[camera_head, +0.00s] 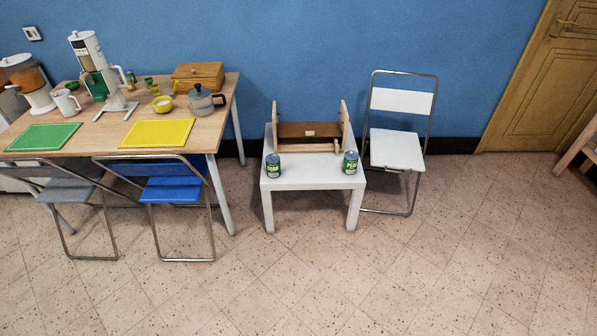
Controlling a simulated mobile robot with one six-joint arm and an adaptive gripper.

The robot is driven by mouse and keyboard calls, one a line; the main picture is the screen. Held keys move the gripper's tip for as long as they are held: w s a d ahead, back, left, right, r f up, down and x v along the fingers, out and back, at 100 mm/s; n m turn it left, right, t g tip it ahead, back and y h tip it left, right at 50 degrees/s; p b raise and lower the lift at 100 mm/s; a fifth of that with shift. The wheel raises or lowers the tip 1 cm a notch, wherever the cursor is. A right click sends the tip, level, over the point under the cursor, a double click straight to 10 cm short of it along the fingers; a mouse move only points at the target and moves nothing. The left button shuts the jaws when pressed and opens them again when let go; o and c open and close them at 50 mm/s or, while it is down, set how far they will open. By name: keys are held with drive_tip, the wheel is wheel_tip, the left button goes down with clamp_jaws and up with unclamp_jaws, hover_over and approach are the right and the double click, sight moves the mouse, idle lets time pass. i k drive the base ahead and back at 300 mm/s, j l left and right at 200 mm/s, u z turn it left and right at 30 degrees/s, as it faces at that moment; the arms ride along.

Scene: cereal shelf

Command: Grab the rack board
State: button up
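A small wooden rack (342,118) stands on a low white table (312,172) against the blue wall. It has two upright side pieces. A dark brown rack board (290,131) spans between the uprights, with a small light patch (309,133) near its middle. A lighter wooden strip (305,148) lies low in front of the board. I cannot tell how the board is fixed to the uprights. My gripper is not in this view, so its state does not show.
Two green cans stand at the white table's front corners, one left (273,165) and one right (350,162). A white folding chair (397,150) stands close on the right. A long wooden table (95,135) with kitchen items and a blue chair (170,190) are left. The floor in front is clear.

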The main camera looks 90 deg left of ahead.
sight(326, 128)
drive_tip(key=i+u, duration=0.1)
drive_tip(key=u, duration=0.4)
drive_tip(key=l+u, duration=0.15)
drive_tip(key=u, duration=0.3)
drive_tip(key=i+l+u, duration=0.1)
drive_tip(key=u, duration=1.95)
drive_tip(key=l+u, duration=0.15)
drive_tip(key=l, duration=0.75)
drive_tip(key=l+u, duration=0.2)
drive_tip(key=l, duration=0.7)
drive_tip(key=k+l+u, duration=0.15)
drive_tip(key=l, duration=0.75)
drive_tip(key=i+j+z, duration=0.1)
drive_tip(key=j+z, duration=0.15)
drive_tip(key=j, duration=1.6)
drive_tip(key=k+j+z, duration=0.1)
drive_tip(key=j+z, duration=0.15)
drive_tip(key=j, duration=1.6)
